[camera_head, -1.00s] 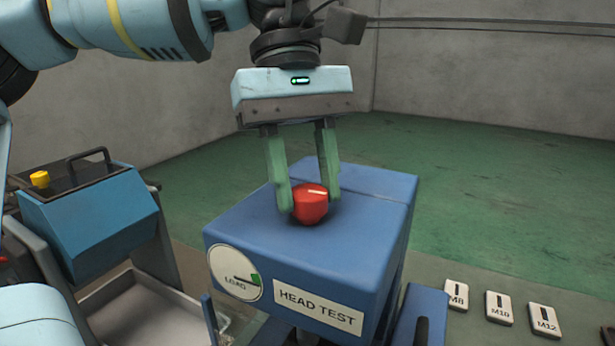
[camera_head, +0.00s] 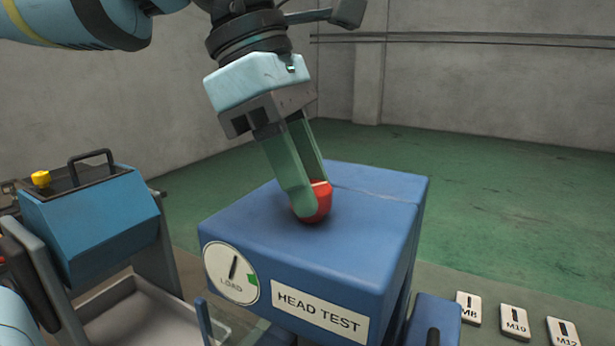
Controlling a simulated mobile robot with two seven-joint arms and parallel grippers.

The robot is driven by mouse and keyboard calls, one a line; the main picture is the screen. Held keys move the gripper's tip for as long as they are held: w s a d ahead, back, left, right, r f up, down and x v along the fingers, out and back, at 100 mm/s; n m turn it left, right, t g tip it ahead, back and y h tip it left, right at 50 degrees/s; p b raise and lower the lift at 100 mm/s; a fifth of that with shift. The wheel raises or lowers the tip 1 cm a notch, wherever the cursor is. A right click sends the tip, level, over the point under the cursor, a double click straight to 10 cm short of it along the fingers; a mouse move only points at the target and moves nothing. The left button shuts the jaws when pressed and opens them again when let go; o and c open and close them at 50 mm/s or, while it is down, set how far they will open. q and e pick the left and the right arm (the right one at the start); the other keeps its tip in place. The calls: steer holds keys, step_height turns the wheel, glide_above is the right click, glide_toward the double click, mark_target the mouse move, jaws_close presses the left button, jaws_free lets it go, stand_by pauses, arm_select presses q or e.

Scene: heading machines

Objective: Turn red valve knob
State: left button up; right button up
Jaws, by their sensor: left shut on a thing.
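The red valve knob (camera_head: 323,203) sits on top of the blue HEAD TEST box (camera_head: 377,217). A white line shows on the knob's upper face. My left gripper (camera_head: 309,201) comes down from above, tilted, with its green fingers closed around the knob. The near finger hides much of the knob. A round LOAD dial (camera_head: 231,273) is on the box's front face; its dark needle points steeply up, and a green zone shows at its right edge. My right gripper is not in view.
White plates marked M8 (camera_head: 468,307), M10 (camera_head: 514,322) and M12 (camera_head: 563,332) lie at the lower right. A blue machine (camera_head: 92,226) with a black handle and yellow button stands at the left, above a metal tray (camera_head: 130,312).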

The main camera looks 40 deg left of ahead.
arm_select(q)
steer(key=n+t, duration=0.1)
steer(key=n, duration=0.1)
steer(key=shift+n+y+b, duration=0.4)
steer(key=shift+s+d+n+t+y+b, duration=0.1)
steer(key=shift+n+t+y+b, duration=0.3)
steer(key=shift+n, duration=1.2)
steer(key=shift+n, duration=0.3)
steer(key=o, duration=1)
steer(key=v, duration=0.7)
steer(key=shift+s+r+p, duration=0.2)
steer(key=shift+r+p, duration=0.1)
steer(key=shift+r, duration=0.05)
